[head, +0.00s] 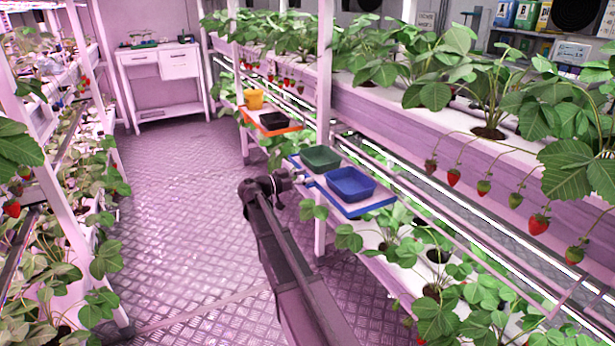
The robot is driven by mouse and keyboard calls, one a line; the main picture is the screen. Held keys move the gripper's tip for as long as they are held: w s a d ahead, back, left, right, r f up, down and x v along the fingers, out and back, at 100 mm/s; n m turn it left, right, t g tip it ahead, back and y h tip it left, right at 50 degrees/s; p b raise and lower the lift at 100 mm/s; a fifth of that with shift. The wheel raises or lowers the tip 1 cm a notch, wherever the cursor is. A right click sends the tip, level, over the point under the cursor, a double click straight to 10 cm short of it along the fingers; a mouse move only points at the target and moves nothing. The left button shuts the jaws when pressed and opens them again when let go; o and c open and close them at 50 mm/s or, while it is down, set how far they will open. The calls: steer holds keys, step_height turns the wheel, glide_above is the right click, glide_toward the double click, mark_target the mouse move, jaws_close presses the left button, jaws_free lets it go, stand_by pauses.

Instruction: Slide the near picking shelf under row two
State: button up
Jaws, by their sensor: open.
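The near picking shelf (369,209) is a flat board with a blue edge, sticking out from the right-hand rack into the aisle. A green tray (320,158) and a blue tray (351,184) stand side by side on it. My gripper (303,178) is open at the shelf's left, aisle-side edge, close to the green tray. It is small in this view, so I cannot tell whether its fingers touch the shelf or straddle its edge. Row two (437,122) appears to be the white planted trough above the shelf, with strawberries hanging down its front.
The metal aisle floor (180,190) is clear.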

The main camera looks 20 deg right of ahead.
steer(key=shift+d, duration=0.35)
jaws_close()
steer(key=shift+s, duration=0.15)
